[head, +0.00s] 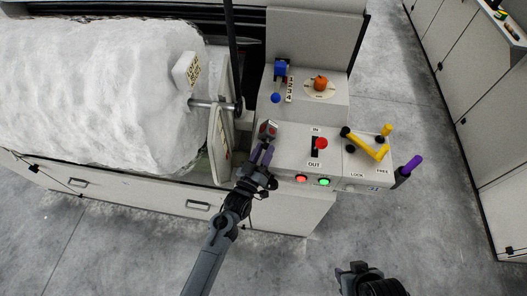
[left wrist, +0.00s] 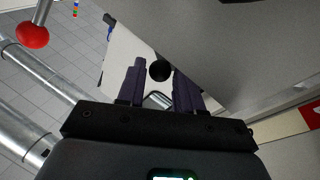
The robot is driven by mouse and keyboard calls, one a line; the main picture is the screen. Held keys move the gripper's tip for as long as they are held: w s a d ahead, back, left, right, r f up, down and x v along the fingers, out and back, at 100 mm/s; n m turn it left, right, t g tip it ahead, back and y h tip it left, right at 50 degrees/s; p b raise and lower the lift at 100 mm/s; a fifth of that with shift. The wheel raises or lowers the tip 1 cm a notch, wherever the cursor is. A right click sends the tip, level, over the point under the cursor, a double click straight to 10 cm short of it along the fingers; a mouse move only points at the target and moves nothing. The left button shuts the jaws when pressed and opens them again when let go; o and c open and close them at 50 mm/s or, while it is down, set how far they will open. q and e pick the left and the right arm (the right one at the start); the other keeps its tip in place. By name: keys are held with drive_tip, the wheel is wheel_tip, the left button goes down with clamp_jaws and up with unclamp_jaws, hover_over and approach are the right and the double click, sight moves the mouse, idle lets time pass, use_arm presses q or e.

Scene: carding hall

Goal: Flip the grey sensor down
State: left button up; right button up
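I cannot tell whether the fingers touch the sensor.
The console (head: 285,150) carries a red-knobbed IN/OUT lever (head: 321,143), red and green lights, yellow levers (head: 372,148), an orange dial knob (head: 320,83) and blue knobs. A large white fibre roll (head: 90,90) lies to the left. Bare floor is in front.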

use_arm(q)
drive_tip(key=shift+o, duration=1.3)
drive_tip(key=shift+s+a, duration=0.1)
drive_tip(key=shift+s, duration=0.2)
drive_tip(key=p+v, duration=0.1)
drive_tip(key=v, duration=0.9)
drive_tip(key=shift+s, duration=0.1)
drive_tip(key=shift+c, duration=0.2)
